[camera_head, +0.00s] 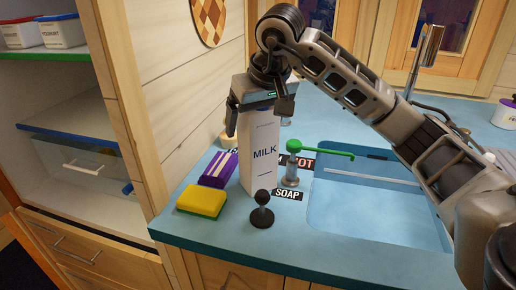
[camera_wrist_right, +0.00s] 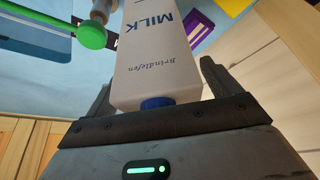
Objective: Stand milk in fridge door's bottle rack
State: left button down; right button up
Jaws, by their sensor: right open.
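The milk carton (camera_head: 263,155) is tall and white with "MILK" on its side. It stands upright on the blue counter, left of the sink. In the right wrist view the carton (camera_wrist_right: 165,50) shows its blue cap (camera_wrist_right: 157,103) close to the gripper's palm. My right gripper (camera_head: 258,110) is above the carton's top, pointing down, with one finger on each side. It is open, and a gap shows between the carton and the fingers in the wrist view. My left gripper is out of view. I do not see the fridge door's bottle rack.
A yellow-green sponge (camera_head: 202,201), a purple packet (camera_head: 220,169), a dark knob-like stopper (camera_head: 262,212) and a soap pump (camera_head: 291,165) with a green spout crowd the carton. The sink (camera_head: 380,205) lies right. Open shelves (camera_head: 50,55) with tubs stand at left.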

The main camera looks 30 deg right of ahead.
jog(key=shift+c, duration=0.3)
grip_shut()
jog(key=shift+r, duration=0.1)
